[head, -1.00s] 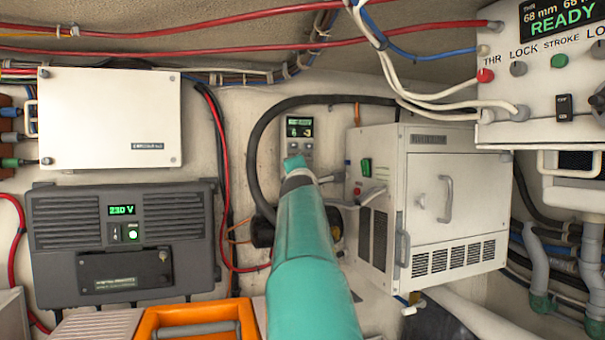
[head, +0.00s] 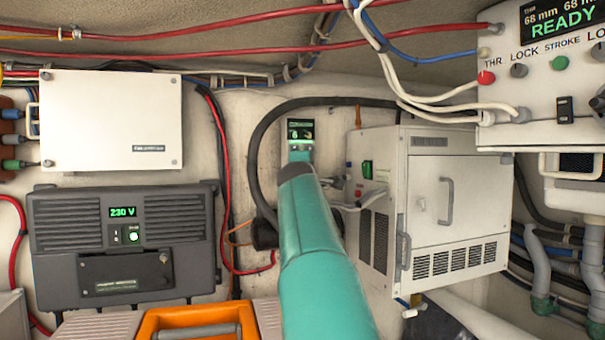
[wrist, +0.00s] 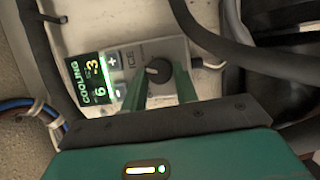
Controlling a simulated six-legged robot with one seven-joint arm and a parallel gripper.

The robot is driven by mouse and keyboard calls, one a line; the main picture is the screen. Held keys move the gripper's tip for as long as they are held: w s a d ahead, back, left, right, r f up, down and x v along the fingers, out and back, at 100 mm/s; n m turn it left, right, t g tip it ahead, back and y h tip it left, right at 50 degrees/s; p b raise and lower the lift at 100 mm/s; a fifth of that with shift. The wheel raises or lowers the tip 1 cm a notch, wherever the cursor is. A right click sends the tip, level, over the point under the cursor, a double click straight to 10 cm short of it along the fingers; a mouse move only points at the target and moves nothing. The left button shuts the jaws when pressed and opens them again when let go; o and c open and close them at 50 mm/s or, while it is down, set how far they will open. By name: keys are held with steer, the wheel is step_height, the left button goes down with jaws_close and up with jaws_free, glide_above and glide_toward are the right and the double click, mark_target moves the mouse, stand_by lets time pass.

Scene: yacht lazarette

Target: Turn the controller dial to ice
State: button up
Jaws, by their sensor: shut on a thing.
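The controller (head: 300,131) is a small grey wall unit with a lit screen, between the black hose and the white cabinet. In the wrist view the controller (wrist: 178,50) shows a green "COOLING" header, a 6 and a yellow -3, with plus and minus buttons and an "ICE" label beside the dial. The dark round dial (wrist: 158,71) carries a pale pointer mark; its exact setting is unclear. My gripper (wrist: 160,77) is shut on the dial, one green finger on each side. In the head view my gripper (head: 299,156) covers the controller's lower part and the dial.
A white cabinet (head: 455,190) with a handle stands close at right. A black hose (head: 262,150) loops around the controller's left and top. A dark 230 V unit (head: 125,245) and an orange-framed case (head: 195,320) are at left.

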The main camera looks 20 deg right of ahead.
steer(key=shift+w+a, duration=0.1)
steer(key=shift+a, duration=0.1)
steer(key=o, duration=1)
steer(key=shift+w, duration=0.15)
steer(key=shift+s, duration=0.25)
steer(key=v, duration=1.3)
steer(key=shift+s, duration=0.4)
